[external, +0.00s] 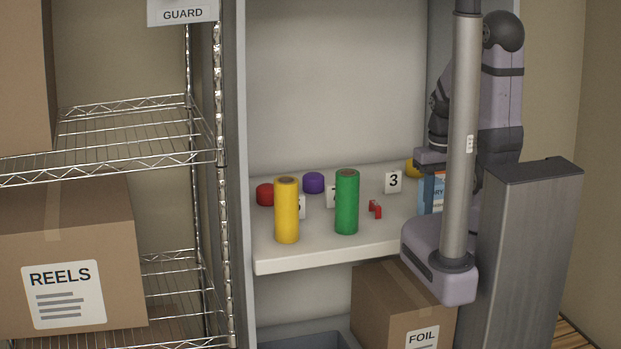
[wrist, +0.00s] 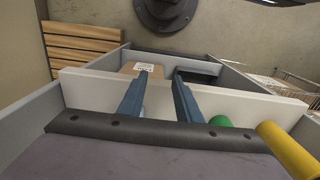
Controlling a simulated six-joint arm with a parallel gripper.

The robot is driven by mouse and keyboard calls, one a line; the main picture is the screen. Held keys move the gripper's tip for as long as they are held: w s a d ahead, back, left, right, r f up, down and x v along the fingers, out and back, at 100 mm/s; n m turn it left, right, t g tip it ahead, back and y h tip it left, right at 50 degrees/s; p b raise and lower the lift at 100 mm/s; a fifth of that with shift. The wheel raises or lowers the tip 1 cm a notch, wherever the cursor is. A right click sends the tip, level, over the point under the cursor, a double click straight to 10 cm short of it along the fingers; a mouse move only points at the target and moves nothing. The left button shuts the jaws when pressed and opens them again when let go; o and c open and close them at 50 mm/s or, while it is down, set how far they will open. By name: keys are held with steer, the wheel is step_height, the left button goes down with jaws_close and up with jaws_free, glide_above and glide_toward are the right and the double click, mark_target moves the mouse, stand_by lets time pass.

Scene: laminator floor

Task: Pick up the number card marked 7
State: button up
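No card reading 7 can be made out. In the external view a white card marked 3 (external: 393,182) stands toward the back of the shelf. A second card (external: 301,207) is mostly hidden behind the yellow roll, and a third (external: 331,196) is mostly hidden by the green roll; their numbers cannot be read. My gripper (wrist: 162,76) shows in the wrist view with its two blue fingers apart and nothing held between them.
A yellow roll (external: 287,211) and a green roll (external: 347,203) stand near the shelf's (external: 330,255) front. Red (external: 265,194) and purple (external: 313,183) cylinders stand behind. A small red object (external: 376,209) lies right of the green roll. A blue-white box (external: 432,194) stands at right.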

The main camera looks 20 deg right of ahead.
mark_target(330, 189)
steer(key=shift+o, duration=0.4)
